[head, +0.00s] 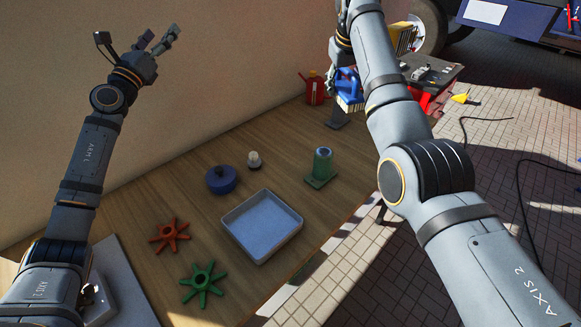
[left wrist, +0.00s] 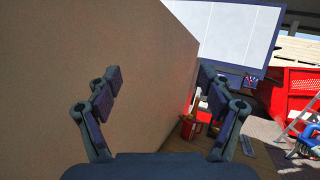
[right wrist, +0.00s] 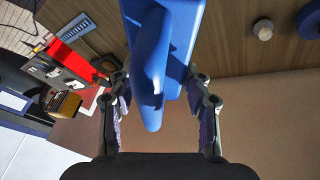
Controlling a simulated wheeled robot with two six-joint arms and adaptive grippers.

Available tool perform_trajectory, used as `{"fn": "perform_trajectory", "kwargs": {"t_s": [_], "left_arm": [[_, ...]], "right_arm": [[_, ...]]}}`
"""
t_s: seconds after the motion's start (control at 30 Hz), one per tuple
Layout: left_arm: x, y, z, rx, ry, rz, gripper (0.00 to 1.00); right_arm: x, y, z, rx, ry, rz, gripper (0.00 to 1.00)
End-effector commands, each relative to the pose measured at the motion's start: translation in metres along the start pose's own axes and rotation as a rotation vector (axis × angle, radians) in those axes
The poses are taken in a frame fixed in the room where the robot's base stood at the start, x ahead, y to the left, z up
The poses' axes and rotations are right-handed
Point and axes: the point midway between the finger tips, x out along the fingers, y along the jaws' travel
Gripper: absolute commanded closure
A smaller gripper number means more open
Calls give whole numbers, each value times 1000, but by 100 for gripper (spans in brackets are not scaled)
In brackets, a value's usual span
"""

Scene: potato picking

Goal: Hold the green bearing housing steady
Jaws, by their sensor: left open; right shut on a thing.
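The green bearing housing (head: 322,165) stands upright on its flat green base on the wooden table, with a grey-blue ring at its top. No gripper touches it. My left gripper (head: 160,42) is open and empty, raised in front of the wall at the upper left; its spread fingers also show in the left wrist view (left wrist: 157,95). My right gripper (right wrist: 160,115) is shut on a blue tool (right wrist: 150,60) with a rounded handle. In the head view, the blue tool (head: 347,82) is beyond the housing, and my right arm partly hides that gripper.
A pale blue tray (head: 232,250), a blue round pot (head: 221,180), a small white-topped knob (head: 254,160), an orange spoked part (head: 168,236) and a green spoked part (head: 202,286) are on the table. A red can (head: 314,88) stands near the wall.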

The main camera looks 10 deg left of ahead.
Motion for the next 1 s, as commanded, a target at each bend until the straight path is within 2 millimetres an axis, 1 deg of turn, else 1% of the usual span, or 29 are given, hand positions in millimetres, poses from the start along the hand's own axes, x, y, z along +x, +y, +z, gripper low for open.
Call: {"fn": "perform_trajectory", "kwargs": {"t_s": [0.03,0.07,0.1,0.17,0.2,0.27,0.3,0.37,0.4,0.47,0.5,0.6,0.7,0.73,0.83,0.9,1.0], "left_arm": [[-2,-11,-36,0,54,-26,19],[-4,-18,-56,7,86,-44,19],[-7,-28,-82,15,126,-71,19],[-13,-45,-120,26,184,-116,19],[-18,-58,-144,32,219,-148,19],[-28,-78,-180,40,269,-200,19],[-36,-92,-203,45,300,-237,19],[-48,-116,-235,49,341,-297,19],[-58,-132,-256,50,365,-338,19],[-73,-158,-284,53,395,-403,19],[-83,-175,-301,54,410,-445,19],[-108,-214,-334,52,435,-544,19],[-127,-246,-355,50,443,-622,19],[-132,-253,-359,50,443,-640,19],[-143,-270,-368,48,442,-683,19],[-147,-276,-372,48,441,-696,19],[-148,-278,-373,49,440,-703,19]], "right_arm": [[0,0,0,0,1,0,76],[0,0,0,0,1,0,76],[0,0,0,0,1,0,76],[0,0,0,0,1,0,76],[0,0,0,0,1,0,76],[0,0,0,0,1,0,76],[0,0,0,0,1,0,76],[0,0,0,0,1,0,76],[0,0,0,0,1,0,76],[0,0,0,0,1,0,76],[0,0,0,0,1,0,76],[0,0,0,0,1,0,76],[0,0,0,0,1,0,76],[0,0,0,0,1,0,76],[0,0,0,0,1,0,76],[0,0,0,0,1,0,76],[0,0,0,0,1,0,76]]}}
